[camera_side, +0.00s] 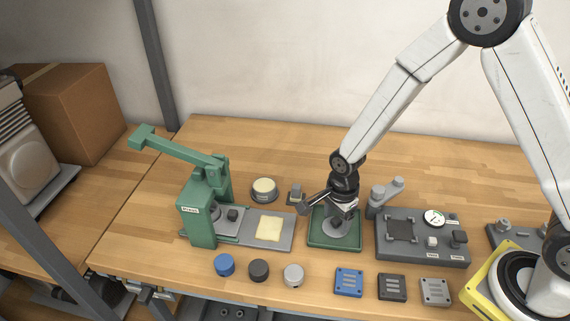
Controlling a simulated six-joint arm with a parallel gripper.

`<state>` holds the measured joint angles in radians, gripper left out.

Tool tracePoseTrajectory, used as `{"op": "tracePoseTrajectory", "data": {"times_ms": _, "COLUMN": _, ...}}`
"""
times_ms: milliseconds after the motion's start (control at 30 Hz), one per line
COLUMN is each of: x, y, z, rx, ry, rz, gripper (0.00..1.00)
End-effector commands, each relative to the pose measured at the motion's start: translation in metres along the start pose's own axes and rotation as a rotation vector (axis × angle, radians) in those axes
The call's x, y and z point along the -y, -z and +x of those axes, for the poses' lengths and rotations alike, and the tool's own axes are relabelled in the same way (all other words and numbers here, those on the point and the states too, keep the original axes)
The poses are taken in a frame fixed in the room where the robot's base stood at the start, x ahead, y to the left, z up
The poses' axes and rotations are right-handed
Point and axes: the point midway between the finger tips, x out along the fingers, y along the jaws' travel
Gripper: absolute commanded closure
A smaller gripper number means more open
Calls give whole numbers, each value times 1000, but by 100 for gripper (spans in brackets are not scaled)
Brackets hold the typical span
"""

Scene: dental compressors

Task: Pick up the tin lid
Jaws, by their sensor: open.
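A flat, round grey piece that looks like the tin lid (335,231) lies on a green square tray (318,242) near the middle of the bench. My gripper (332,209) is open and points down just above this tray, with its fingers spread. The gripper covers part of the round piece. I cannot tell whether the fingers touch it. An open round tin with cream-coloured contents (264,188) stands behind and to the left of the tray.
Left of the tray, a green lever press (196,213) stands beside a grey plate (285,238) with a yellowish pad. A grey gauge station (395,249) stands close on the right. Round caps (258,270) and square blocks (392,287) line the front edge.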

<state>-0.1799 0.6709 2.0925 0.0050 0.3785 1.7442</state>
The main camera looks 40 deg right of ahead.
Motion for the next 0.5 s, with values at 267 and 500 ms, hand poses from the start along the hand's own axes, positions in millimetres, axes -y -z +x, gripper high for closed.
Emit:
{"op": "tracePoseTrajectory", "data": {"times_ms": 267, "x": 0, "y": 0, "z": 7, "rx": 1, "ry": 1, "rz": 0, "gripper": 26}}
{"op": "tracePoseTrajectory", "data": {"times_ms": 500, "x": 0, "y": 0, "z": 7, "rx": 1, "ry": 1, "rz": 0, "gripper": 26}}
